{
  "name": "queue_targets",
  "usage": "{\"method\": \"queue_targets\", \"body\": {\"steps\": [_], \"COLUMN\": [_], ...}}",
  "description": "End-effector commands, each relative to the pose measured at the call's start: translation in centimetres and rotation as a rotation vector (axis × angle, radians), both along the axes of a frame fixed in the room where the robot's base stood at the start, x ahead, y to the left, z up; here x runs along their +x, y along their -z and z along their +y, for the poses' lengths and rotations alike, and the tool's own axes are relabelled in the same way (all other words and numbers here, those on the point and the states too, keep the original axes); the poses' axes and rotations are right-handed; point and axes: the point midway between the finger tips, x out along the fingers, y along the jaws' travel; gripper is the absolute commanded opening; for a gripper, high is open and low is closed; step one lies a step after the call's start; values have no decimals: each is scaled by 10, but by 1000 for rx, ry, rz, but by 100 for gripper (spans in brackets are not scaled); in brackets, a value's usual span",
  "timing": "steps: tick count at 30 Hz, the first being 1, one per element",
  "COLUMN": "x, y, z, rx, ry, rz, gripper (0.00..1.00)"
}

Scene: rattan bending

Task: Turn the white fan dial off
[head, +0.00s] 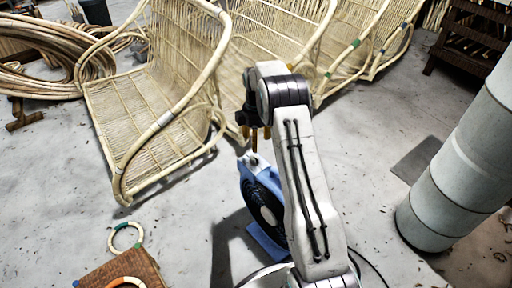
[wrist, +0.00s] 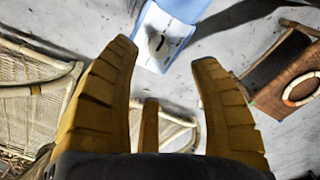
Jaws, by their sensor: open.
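A blue fan (head: 262,205) stands on the floor, partly hidden behind my arm. Its small pale dial (head: 253,161) is on the top of the fan. In the wrist view the whitish dial (wrist: 158,43) with a dark mark sits on the pale blue fan top (wrist: 181,12). My gripper (head: 260,143) points down just above the fan top. In the wrist view its yellow fingers (wrist: 164,53) are spread, with nothing held between them. The dial lies beyond and between the fingertips; contact cannot be made out.
Rattan chairs (head: 150,105) stand behind the fan. A rattan coil (head: 40,70) lies at the far left. A brown box (head: 125,270) with rings is at the front left. A large grey cylinder (head: 455,170) stands at the right. Bare floor lies between the fan and the box.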

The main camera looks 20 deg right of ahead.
Motion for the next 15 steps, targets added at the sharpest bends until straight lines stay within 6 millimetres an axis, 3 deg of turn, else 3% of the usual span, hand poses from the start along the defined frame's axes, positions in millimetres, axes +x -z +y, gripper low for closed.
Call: {"method": "queue_targets", "body": {"steps": [6, 15], "x": [0, 0], "y": [-14, -17], "z": [0, 0], "rx": [0, 0], "ry": [1, 1], "rz": [0, 1], "gripper": [56, 56]}}
